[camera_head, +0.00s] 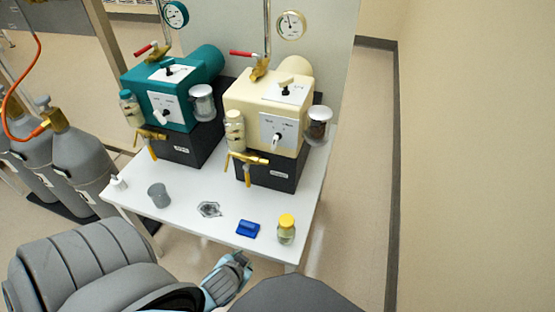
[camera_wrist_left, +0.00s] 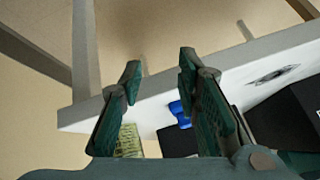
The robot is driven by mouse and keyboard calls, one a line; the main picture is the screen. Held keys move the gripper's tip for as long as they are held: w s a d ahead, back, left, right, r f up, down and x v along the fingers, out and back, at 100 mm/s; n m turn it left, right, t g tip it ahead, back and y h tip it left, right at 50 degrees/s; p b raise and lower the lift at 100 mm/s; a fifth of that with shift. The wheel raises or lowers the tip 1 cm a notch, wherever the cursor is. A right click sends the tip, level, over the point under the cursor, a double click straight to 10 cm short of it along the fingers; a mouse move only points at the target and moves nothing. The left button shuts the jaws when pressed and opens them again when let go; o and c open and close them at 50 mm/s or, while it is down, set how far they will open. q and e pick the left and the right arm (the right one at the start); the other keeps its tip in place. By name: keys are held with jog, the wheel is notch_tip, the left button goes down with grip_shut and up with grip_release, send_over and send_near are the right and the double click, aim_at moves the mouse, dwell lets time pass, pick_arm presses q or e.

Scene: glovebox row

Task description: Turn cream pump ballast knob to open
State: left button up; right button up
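The cream pump (camera_head: 262,105) stands on a black base at the back right of the white table. Its front panel has a pale knob (camera_head: 276,139) pointing roughly up and down; its sloping top panel has a small black knob (camera_head: 285,91). The panel lettering is too small to read, so I cannot tell which is the ballast knob. My left gripper (camera_head: 236,267) is low at the table's front edge, well short of the pump. In the left wrist view its two fingers (camera_wrist_left: 160,72) are apart with nothing between them. My right gripper is not in view.
The white table (camera_head: 185,222) also holds a teal pump (camera_head: 160,95), a grey cup (camera_head: 159,195), a dark-patterned patch (camera_head: 209,209), a blue block (camera_head: 248,229) and a yellow-capped jar (camera_head: 286,230). A brass tap (camera_head: 247,160) juts forward below the cream pump's panel. Gas cylinders (camera_head: 75,150) stand left.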

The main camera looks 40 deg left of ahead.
aim_at(274, 145)
pick_arm(q)
jog(key=w+r+t, duration=0.1)
jog(key=r, duration=0.2)
jog(key=w+a+r+t+y+b, duration=0.1)
jog(key=w+r+t, duration=0.1)
jog(key=r, duration=0.1)
jog(key=w+a+r+n+t, duration=0.1)
jog(key=w+r, duration=0.1)
jog(key=r, duration=0.1)
jog(key=shift+a+y, duration=0.15)
jog(key=shift+y, duration=0.25)
notch_tip(274, 145, up, 17)
jog(key=w+d+t+b, duration=0.2)
jog(key=t, duration=0.5)
jog(key=x, duration=0.7)
jog(key=p+x, duration=0.1)
jog(key=x, duration=0.6)
jog(key=shift+w+a, duration=0.25)
jog(key=shift+a, duration=0.1)
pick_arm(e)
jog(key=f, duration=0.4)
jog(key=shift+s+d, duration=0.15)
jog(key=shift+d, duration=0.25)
